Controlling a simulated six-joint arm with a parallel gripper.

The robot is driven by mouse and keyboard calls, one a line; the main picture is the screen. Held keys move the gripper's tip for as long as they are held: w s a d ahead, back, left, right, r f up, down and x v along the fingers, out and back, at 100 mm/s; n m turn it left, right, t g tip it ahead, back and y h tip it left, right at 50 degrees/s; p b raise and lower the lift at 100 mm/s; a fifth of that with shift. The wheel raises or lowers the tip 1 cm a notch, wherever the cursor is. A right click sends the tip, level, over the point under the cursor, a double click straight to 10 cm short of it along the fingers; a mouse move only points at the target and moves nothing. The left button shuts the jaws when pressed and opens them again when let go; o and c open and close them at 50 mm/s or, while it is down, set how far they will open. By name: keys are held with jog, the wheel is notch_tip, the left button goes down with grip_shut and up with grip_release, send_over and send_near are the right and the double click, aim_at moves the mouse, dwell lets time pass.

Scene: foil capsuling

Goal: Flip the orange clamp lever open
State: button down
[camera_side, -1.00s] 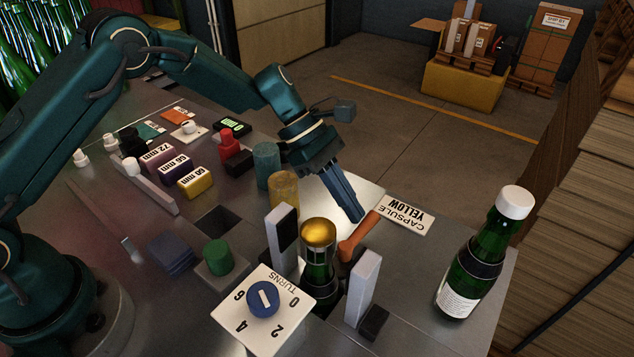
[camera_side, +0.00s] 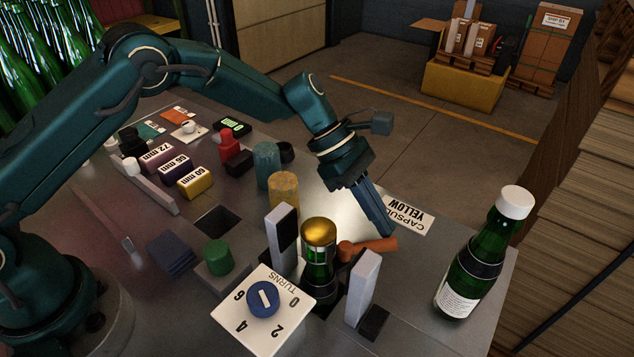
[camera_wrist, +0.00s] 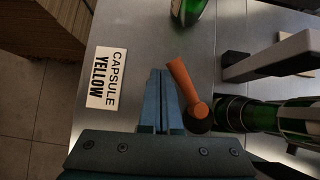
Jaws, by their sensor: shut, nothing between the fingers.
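The orange clamp lever (camera_side: 372,246) sits beside the gold-topped bottle (camera_side: 319,262) held between the clamp posts. Its arm points to the right in the side view, away from the bottle. In the wrist view the lever (camera_wrist: 183,82) lies just right of my fingers, its round pivot close to the green bottle (camera_wrist: 255,115). My gripper (camera_side: 389,232) is shut and empty, its fingertips at the lever's far side near its free end. In the wrist view the fingertips (camera_wrist: 160,75) are close beside the lever; I cannot tell whether they touch it.
A "CAPSULE YELLOW" card (camera_side: 411,215) lies behind my fingers. A white-capped bottle (camera_side: 474,262) stands at the right near the table edge. Pale clamp posts (camera_side: 362,288) flank the held bottle, and a turns dial (camera_side: 263,299) stands in front.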

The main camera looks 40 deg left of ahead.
aim_at(389, 242)
jog(key=shift+s+d, duration=0.1)
jog(key=shift+d, duration=0.15)
jog(key=shift+s+d+m+g, duration=0.2)
jog(key=shift+d+m+g, duration=0.25)
jog(key=shift+m, duration=0.35)
jog(key=shift+s+d, duration=0.25)
jog(key=shift+s, duration=0.05)
jog(key=shift+s+d+m+g+y, duration=0.15)
jog(key=shift+s+d+m+g, duration=0.1)
jog(key=shift+m+g, duration=0.3)
jog(key=shift+s+d+m+g+y, duration=0.2)
jog(key=shift+m+g, duration=0.1)
jog(key=shift+m, duration=0.35)
jog(key=shift+s+m, duration=0.15)
jog(key=shift+m, duration=0.15)
jog(key=shift+v, duration=2.5)
